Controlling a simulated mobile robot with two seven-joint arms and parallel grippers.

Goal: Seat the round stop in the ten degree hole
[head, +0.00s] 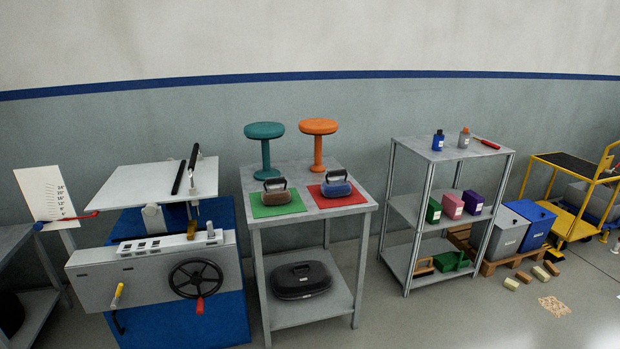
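A light ledge (170,243) on the machine carries small marks or holes, too small to read. A small brass-coloured piece (192,229) and a small white piece (210,229) show near the ledge's right end. I cannot tell which is the round stop, or which hole is ten degrees. Neither of my grippers is in view.
A handwheel (196,278) and a yellow-handled lever (118,294) stick out of the machine's front. A grey table (351,209) with stools and irons-like weights stands to the right. Beyond are a shelf rack (410,208) and a yellow cart (570,205).

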